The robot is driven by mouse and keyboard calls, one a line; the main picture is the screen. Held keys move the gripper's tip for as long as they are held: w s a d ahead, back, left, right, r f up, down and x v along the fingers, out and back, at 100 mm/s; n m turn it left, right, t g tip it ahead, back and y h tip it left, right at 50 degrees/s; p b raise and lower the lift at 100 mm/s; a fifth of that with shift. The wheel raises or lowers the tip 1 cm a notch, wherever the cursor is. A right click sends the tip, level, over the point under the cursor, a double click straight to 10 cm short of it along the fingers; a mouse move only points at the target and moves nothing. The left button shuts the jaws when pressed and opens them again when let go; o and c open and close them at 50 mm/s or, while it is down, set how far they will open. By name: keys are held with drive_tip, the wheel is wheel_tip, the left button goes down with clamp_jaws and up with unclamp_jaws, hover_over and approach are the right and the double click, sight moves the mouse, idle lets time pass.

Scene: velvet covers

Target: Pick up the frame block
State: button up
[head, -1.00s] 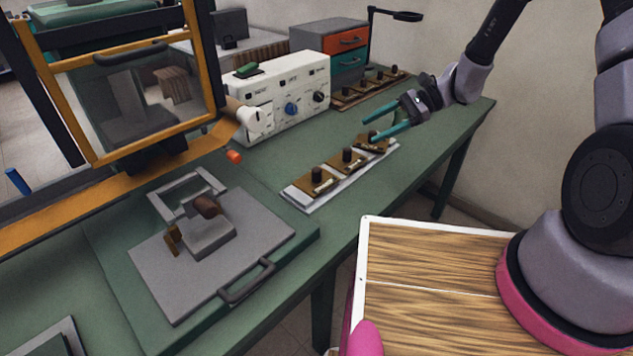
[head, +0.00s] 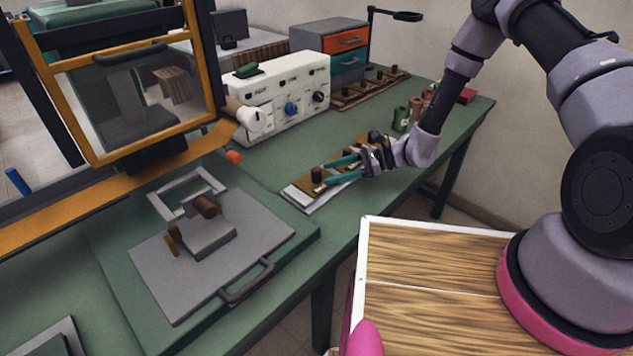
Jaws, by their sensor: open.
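My gripper (head: 328,173), with two teal fingers, is open and reaches left over the white tray on the green bench. A brown block with a black knob (head: 316,176) is at the tray's near end, close to the fingertips. I cannot tell whether they touch. The other brown blocks on the tray (head: 305,206) are partly hidden by my gripper. A grey open rectangular frame (head: 212,181) lies at the back of the grey plate, behind a grey block (head: 208,239) with a brown cylindrical knob. I cannot tell for certain which piece is the frame block.
A grey plate with a dark handle (head: 247,283) lies front left. A yellow-framed clear panel (head: 140,95) stands at left. A white control box (head: 280,95) and a drawer unit (head: 335,55) stand behind. Green and brown spools (head: 402,118) stand beyond my gripper.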

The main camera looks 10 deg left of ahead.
sight(316, 173)
drive_tip(key=x, duration=0.5)
drive_tip(key=shift+a+r, duration=0.15)
drive_tip(key=shift+r, duration=0.1)
clamp_jaws()
idle(1.1)
